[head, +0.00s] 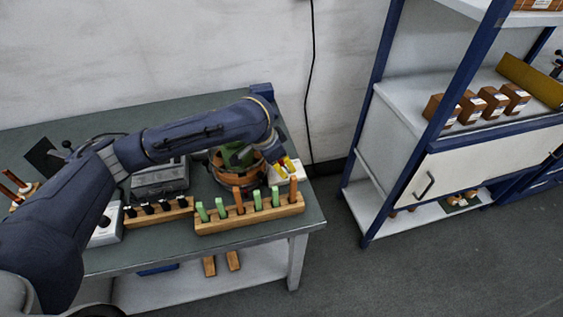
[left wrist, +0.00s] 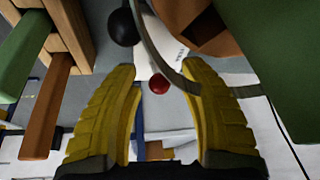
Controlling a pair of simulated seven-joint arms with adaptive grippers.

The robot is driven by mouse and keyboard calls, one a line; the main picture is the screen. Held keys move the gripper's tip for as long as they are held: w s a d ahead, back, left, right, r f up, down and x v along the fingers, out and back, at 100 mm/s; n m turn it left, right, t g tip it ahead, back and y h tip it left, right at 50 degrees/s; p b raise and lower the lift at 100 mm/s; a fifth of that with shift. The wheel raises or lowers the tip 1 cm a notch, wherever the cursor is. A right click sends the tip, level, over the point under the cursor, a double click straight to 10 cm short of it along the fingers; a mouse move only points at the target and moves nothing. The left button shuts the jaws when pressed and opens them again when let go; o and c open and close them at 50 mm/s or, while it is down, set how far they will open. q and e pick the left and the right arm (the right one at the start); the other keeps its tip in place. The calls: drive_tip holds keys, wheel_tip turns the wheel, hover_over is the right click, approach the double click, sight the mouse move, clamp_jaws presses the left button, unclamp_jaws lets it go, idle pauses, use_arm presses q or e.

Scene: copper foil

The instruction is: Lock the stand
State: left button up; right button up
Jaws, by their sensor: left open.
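The stand (head: 228,180), a round copper-brown and wooden piece with a green part (head: 238,155) on top, is at the back right of the table, partly hidden by my left arm. My left gripper (head: 286,165) has yellow fingers and hangs just right of it, over a white base. In the left wrist view, my left gripper (left wrist: 163,75) is open. A small red ball knob (left wrist: 158,84) shows between its fingertips; I cannot tell whether they touch it. A black ball knob (left wrist: 122,27) is farther up. The stand's curved copper-brown edge (left wrist: 200,25) is at upper right. My right gripper is not seen.
A wooden rack (head: 250,219) with green and orange handles stands in front of the stand, and also left in the wrist view (left wrist: 75,30). Another rack (head: 158,211) with black-topped pieces is left of it. A blue-framed shelf (head: 430,145) stands right, beyond open floor.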

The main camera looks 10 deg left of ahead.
use_arm(q)
clamp_jaws()
idle(0.4)
